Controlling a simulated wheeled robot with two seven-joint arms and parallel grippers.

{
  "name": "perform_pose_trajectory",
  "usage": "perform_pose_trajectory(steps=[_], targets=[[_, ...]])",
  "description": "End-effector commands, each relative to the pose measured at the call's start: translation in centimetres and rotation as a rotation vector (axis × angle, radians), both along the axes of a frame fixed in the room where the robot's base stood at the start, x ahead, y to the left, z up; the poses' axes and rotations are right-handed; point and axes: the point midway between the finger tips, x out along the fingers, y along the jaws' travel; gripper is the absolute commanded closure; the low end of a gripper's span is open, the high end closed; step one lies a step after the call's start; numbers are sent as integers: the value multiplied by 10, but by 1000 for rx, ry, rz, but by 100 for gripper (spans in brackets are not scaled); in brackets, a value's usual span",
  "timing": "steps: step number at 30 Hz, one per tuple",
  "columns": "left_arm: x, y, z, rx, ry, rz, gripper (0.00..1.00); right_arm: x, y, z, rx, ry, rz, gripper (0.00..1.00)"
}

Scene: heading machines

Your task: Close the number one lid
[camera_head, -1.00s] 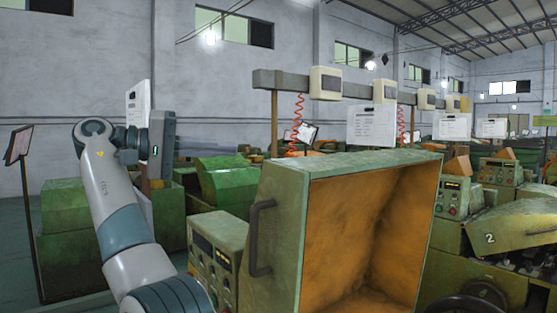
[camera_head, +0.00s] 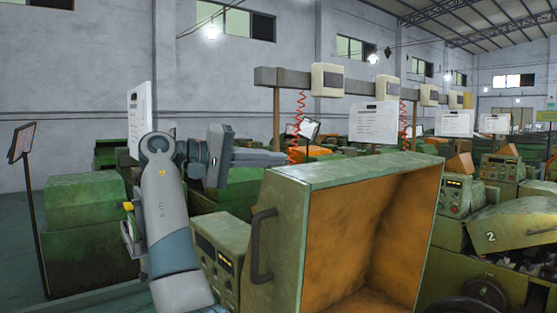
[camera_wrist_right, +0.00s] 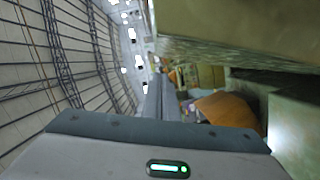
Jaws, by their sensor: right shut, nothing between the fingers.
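The open lid (camera_head: 287,215) of the nearest machine stands raised in the middle of the head view. It is a green box with a rusty orange inside and a dark handle (camera_head: 262,246) on its left side. No number shows on it. My right gripper (camera_head: 282,158) is shut and empty, with its fingers pointing right, near the lid's top left corner and not visibly touching it. In the right wrist view its fingers (camera_wrist_right: 161,97) point away, and a green surface, probably the lid, fills the upper right. My left gripper is out of view.
A control panel (camera_head: 220,250) stands left of the lid. Another machine has a lower green lid marked 2 (camera_head: 510,225) at the right. A green cabinet (camera_head: 85,225) and a sign stand (camera_head: 24,145) are at the left. A beam with boxes (camera_head: 327,80) hangs behind.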

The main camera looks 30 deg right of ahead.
Motion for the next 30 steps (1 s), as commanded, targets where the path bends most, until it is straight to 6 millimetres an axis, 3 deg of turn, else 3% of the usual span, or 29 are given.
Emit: perform_pose_trajectory(steps=[12, 30], targets=[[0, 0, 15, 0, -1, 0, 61, -30, 1, -12, 0, 2, 2, 100], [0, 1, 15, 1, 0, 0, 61, -34, 0, -15, 0, -2, 3, 100]])
